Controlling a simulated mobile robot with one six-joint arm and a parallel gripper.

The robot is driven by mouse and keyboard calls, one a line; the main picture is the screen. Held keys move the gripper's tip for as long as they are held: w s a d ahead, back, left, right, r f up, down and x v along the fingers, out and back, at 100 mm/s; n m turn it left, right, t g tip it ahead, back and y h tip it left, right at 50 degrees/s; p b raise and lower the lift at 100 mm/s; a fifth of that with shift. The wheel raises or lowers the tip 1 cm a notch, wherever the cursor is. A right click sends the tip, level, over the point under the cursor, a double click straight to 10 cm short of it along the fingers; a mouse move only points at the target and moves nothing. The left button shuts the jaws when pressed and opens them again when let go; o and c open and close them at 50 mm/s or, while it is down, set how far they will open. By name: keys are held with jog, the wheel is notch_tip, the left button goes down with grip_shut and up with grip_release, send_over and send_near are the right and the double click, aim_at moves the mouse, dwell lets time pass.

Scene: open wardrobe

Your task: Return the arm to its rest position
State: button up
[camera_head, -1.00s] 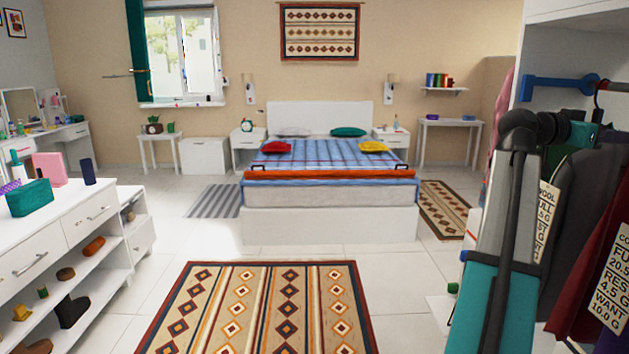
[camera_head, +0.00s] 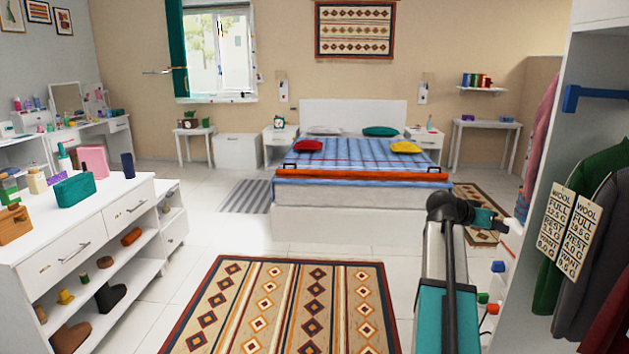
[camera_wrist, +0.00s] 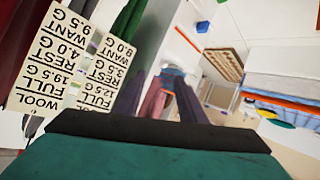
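My arm (camera_head: 447,270) is at the lower right of the head view, bent at a dark elbow joint. Its far teal part (camera_head: 485,216) points right, toward the wardrobe's edge. My gripper's fingers are not clear there. In the wrist view the dark fingers of my gripper (camera_wrist: 160,80) stand apart with nothing held between them. Beyond the gap are hanging pink and dark clothes (camera_wrist: 156,104). Paper tags (camera_wrist: 45,65) with printed weights hang close by on the left of the wrist view.
The open wardrobe (camera_head: 595,65) on the right has a blue rail (camera_head: 597,92) and a green garment (camera_head: 588,185). A white dresser (camera_head: 100,225) stands at left. The patterned rug (camera_head: 280,310) lies on clear floor, with a bed (camera_head: 350,190) beyond.

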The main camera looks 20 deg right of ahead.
jog(key=w+a+f+n+t+y+p, duration=0.15)
jog(key=w+a+f, duration=0.25)
jog(key=a+f, duration=0.5)
jog(key=w+a+f+n+y, duration=0.25)
jog(key=w+a+f, duration=0.2)
jog(key=f, duration=0.75)
jog(key=s+a+f+n+y+p, duration=0.1)
jog(key=a+f+n+y+p, duration=0.2)
jog(key=a+f, duration=1.45)
jog(key=s+a+f+n+g+y, duration=0.2)
jog(key=s+a+f+n, duration=0.15)
jog(key=a+f, duration=0.6)
jog(key=s+a+f+n+g+y+p, duration=0.1)
jog(key=s+a+f, duration=0.4)
jog(key=s+a, duration=0.7)
jog(key=s+a+f+n+g+y+p, duration=0.2)
jog(key=s+a+f, duration=0.3)
jog(key=s+a, duration=0.7)
jog(key=shift+s+n+g+y, duration=0.3)
jog(key=shift+s+n+g, duration=0.35)
jog(key=shift+g, duration=0.1)
jog(key=shift+w, duration=0.1)
jog(key=shift+c, duration=0.7)
